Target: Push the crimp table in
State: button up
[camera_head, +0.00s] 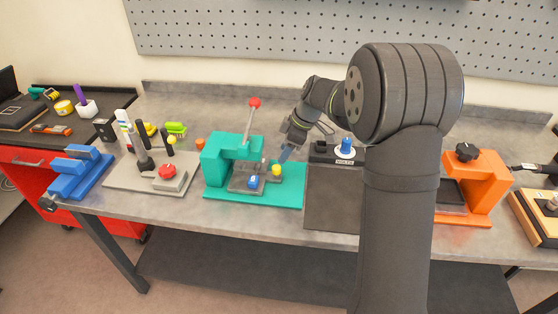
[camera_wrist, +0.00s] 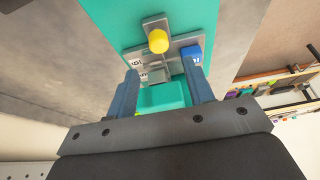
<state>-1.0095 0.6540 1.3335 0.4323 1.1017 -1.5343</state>
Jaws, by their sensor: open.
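The teal crimp press (camera_head: 222,160) stands on its teal base plate, with a red-knobbed lever (camera_head: 254,103) pointing up. Its grey crimp table (camera_head: 241,184) sits low at the front of the press. A blue block (camera_head: 253,182) and a yellow knob (camera_head: 276,170) show at the table. The wrist view also shows the grey table (camera_wrist: 176,47), the yellow knob (camera_wrist: 158,41) on a grey tab, and the blue block (camera_wrist: 191,55). My gripper (camera_head: 283,156) is at the right of the press, close to the yellow knob. Its fingers (camera_wrist: 160,68) are apart with nothing held; contact is unclear.
A dark mat (camera_head: 332,205) and a black box with a blue knob (camera_head: 346,147) lie right of the press. A board with a red button (camera_head: 167,171) stands left, beyond it a blue vise (camera_head: 78,172). An orange press (camera_head: 480,185) stands at the right.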

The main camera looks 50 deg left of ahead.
aim_at(277, 166)
jog(key=v, duration=1)
jog(key=shift+r, duration=0.35)
jog(key=shift+f, duration=0.15)
jog(key=x, duration=1.6)
jog(key=shift+f, duration=0.3)
jog(key=shift+s+a+f, duration=0.1)
jog(key=shift+f, duration=0.2)
jog(key=shift+w, duration=0.2)
